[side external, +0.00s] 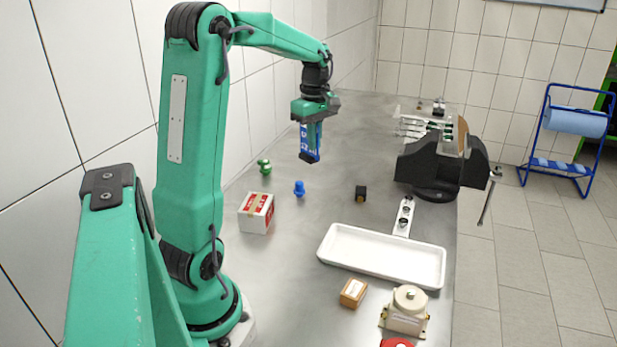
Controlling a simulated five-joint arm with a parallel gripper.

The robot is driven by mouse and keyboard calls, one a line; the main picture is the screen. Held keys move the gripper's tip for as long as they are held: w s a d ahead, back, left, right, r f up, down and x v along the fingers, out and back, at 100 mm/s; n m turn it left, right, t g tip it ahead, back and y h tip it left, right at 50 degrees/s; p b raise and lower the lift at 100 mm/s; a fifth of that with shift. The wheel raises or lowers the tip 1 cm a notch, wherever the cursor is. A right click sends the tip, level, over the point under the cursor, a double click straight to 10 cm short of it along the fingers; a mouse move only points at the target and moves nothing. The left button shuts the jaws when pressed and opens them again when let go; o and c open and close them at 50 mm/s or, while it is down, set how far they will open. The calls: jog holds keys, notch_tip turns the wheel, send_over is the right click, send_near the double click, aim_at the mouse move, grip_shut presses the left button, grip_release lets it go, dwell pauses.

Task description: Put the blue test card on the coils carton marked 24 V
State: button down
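My gripper (312,112) hangs above the left part of the metal bench, pointing down. A blue piece with white markings (311,140), which looks like the blue test card, is held in it, upright and clear of the bench, with a dark part at its lower end. A white carton with a red label (256,213) stands on the bench near my arm, below and left of my gripper. Its top looks bare. A small brown box with a pale label (353,293) stands nearer the camera. Neither label is readable, so I cannot tell which says 24 V.
Green (264,166) and blue (299,188) small parts stand behind the white carton. A black block (361,193) is mid-bench. A white tray (335,262), a cream device (407,309) and a dark vise (430,172) occupy the right side. A tiled wall borders the left.

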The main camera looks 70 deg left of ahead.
jog(key=s+d+n, duration=0.5)
jog(key=s+d, duration=0.1)
jog(key=s, duration=0.1)
send_over(262, 204)
notch_tip(262, 204, down, 8)
jog(key=shift+r+n, duration=0.2)
jog(key=shift+n, duration=0.1)
jog(key=shift+f, duration=2)
jog(key=shift+f, duration=0.1)
jog(key=c, duration=1.6)
grip_release()
jog(key=shift+c, duration=0.2)
